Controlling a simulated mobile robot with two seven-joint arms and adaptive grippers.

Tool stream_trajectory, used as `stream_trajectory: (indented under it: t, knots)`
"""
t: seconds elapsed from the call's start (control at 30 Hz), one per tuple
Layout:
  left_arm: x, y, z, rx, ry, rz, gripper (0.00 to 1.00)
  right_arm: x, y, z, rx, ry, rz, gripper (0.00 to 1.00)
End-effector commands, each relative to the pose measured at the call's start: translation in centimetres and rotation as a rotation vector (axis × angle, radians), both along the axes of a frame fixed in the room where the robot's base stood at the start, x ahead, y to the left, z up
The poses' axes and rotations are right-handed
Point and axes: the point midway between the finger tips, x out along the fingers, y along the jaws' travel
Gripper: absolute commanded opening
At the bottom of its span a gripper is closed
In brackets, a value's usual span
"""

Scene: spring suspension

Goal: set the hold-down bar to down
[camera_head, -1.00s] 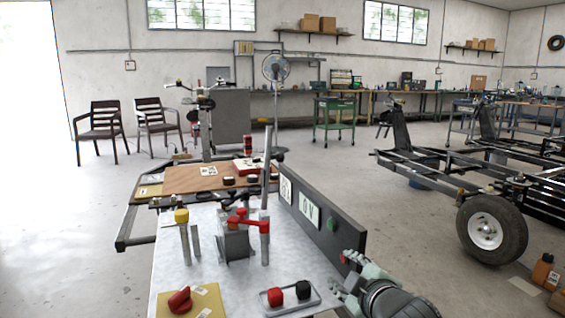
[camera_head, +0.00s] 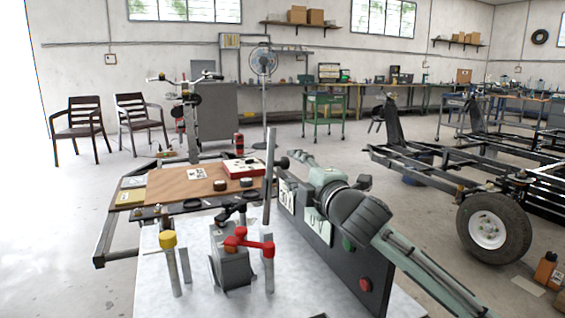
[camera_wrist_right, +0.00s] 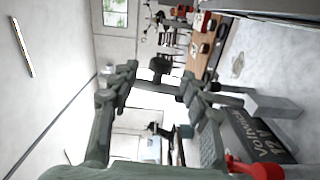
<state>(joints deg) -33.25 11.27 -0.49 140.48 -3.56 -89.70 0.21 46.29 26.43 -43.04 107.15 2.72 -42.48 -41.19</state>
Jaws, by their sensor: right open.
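A grey upright bar (camera_head: 270,180) that I take to be the hold-down bar stands at the edge of the bench fixture in the head view. A black knob (camera_head: 283,163) shows beside its upper part. My right gripper (camera_head: 299,169) is open, just right of the knob and bar. In the right wrist view a dark knob (camera_wrist_right: 160,65) shows in the gap between the open fingertips (camera_wrist_right: 158,82). I cannot tell whether the fingers touch it. My left gripper is not in view.
A grey block with red levers (camera_head: 237,240) and a yellow-capped post (camera_head: 168,241) stand on the light bench top. A dark panel (camera_head: 345,275) with green and red buttons runs along the right edge, under my right arm. A wooden board (camera_head: 165,188) lies beyond.

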Motion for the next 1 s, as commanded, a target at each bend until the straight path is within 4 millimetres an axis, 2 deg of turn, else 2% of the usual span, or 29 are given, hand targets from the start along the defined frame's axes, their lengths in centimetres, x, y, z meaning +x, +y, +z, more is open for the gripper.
stream_trajectory:
  t: [0.1,0.3,0.47,0.7,1.0]
  knots:
    - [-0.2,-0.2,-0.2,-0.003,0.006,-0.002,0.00,2.0,0.9,0.1,0.002,0.001,0.000,0.47]
    - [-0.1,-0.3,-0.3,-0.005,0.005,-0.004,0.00,4.4,1.9,0.0,0.002,0.001,-0.001,0.47]
    - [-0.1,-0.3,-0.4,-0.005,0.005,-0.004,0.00,5.2,2.2,0.0,0.002,0.001,0.001,0.47]
    - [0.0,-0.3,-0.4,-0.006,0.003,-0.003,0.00,5.3,2.2,0.0,0.002,0.001,0.000,0.47]
    - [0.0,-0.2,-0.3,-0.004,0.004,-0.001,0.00,5.3,2.2,0.0,0.002,0.001,0.000,0.09]
